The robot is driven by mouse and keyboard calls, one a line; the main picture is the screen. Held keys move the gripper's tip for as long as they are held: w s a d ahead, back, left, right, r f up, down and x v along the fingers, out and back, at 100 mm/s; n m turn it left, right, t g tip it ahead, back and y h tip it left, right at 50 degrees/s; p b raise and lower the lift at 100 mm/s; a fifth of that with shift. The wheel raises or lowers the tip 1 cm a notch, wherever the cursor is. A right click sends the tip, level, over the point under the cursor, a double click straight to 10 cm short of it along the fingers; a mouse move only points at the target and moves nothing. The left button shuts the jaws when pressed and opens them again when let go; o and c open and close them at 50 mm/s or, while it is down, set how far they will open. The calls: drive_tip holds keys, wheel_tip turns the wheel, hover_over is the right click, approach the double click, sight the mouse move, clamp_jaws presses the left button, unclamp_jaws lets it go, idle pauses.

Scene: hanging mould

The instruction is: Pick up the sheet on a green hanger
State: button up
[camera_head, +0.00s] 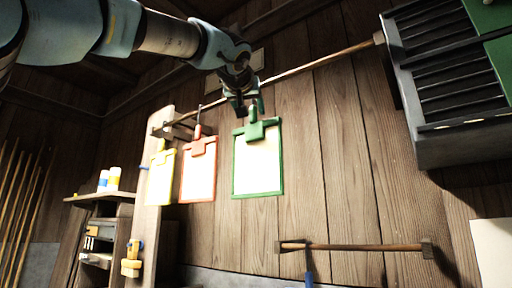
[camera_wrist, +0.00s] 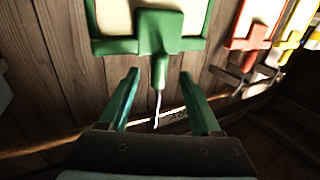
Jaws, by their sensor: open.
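The sheet (camera_head: 257,166) on the green hanger (camera_head: 236,165) hangs from the wooden rod (camera_head: 315,62) against the plank wall, to the right of the other hangers. My gripper (camera_head: 251,106) is at the top of this hanger, just under the rod. In the wrist view the green hanger (camera_wrist: 159,37) is at the top, with its narrow neck and metal hook pointing down the picture. My gripper (camera_wrist: 160,85) is open, with one finger on each side of the neck and a gap visible on both sides.
A red hanger (camera_head: 198,146) and a yellow hanger (camera_head: 160,178) hang to the left on the same rod. A dark slatted unit (camera_head: 450,90) is at the upper right. A lower wooden bar (camera_head: 360,246) crosses the wall. A shelf (camera_head: 98,197) with bottles stands at the left.

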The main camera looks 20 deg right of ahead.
sight(253, 113)
drive_tip(key=p+x, duration=0.1)
drive_tip(key=x, duration=0.2)
drive_tip(key=shift+r, duration=0.1)
drive_tip(key=shift+w+d+r+p, duration=0.2)
drive_tip(key=shift+w+d+p, duration=0.15)
drive_tip(key=shift+p, duration=0.35)
drive_tip(key=p+x, duration=0.3)
drive_tip(key=x, duration=0.1)
drive_tip(key=shift+r, duration=0.1)
drive_tip(key=shift+w, duration=0.15)
clamp_jaws()
idle(0.6)
